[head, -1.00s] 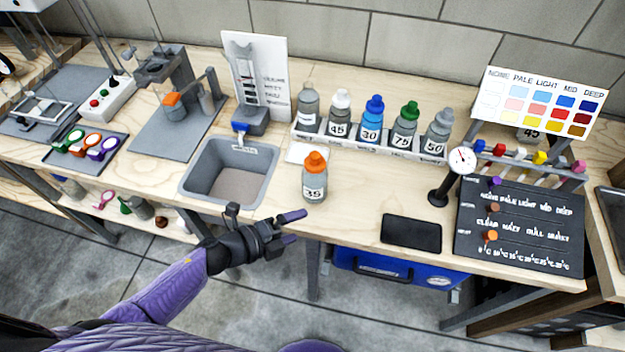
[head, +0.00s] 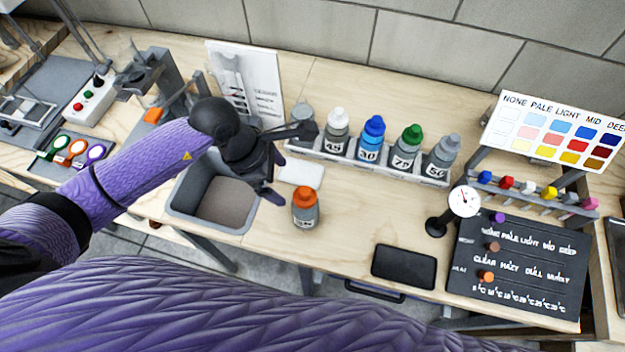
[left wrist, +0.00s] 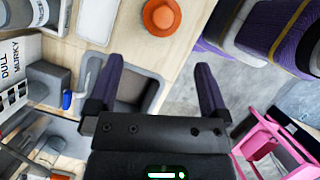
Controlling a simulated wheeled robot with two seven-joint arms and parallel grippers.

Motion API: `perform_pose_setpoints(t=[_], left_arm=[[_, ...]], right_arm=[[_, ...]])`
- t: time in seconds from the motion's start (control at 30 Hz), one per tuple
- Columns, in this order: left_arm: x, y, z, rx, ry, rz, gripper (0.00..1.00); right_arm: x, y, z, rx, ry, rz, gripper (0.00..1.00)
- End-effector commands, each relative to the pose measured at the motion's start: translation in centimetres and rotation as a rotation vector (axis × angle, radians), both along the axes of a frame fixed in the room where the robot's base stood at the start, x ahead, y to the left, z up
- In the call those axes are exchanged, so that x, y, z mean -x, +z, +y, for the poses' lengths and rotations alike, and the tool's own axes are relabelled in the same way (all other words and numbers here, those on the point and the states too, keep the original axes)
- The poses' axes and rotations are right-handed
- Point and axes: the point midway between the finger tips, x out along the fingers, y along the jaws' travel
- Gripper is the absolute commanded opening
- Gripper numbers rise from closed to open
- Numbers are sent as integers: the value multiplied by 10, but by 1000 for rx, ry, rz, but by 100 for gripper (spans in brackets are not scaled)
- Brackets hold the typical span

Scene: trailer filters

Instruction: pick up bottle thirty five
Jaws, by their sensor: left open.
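Bottle thirty five, a grey bottle with an orange cap (head: 305,208), stands upright on the wooden bench, right of the sink; its label is hard to read now. In the left wrist view its orange cap (left wrist: 161,17) shows from above at the top edge, beyond the fingertips. My left gripper (head: 291,163) is open and empty, above the bench to the upper left of the bottle in the head view. In the left wrist view its two fingers (left wrist: 158,72) are spread apart, with the cap roughly in line with the gap. My right gripper is not in view.
A rack (head: 350,161) of several bottles with white, blue, green and grey caps stands behind. The sink (head: 213,228) is at left. A white pad (head: 301,174) lies between bottle and rack. A black flat device (head: 404,266) and a gauge (head: 463,202) stand at right.

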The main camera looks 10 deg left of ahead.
Motion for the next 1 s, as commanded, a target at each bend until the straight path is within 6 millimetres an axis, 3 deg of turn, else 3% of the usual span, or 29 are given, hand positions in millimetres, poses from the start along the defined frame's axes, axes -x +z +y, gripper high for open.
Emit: perform_pose_setpoints(t=[0.5, 0.8, 1.0], left_arm=[[-8, -85, -32, -1, 0, 1, 100], [-9, -92, -35, -3, 0, -1, 100], [-9, -92, -35, -3, 0, -1, 58]], right_arm=[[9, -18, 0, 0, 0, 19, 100], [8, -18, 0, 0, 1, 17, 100], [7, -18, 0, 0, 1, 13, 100]])
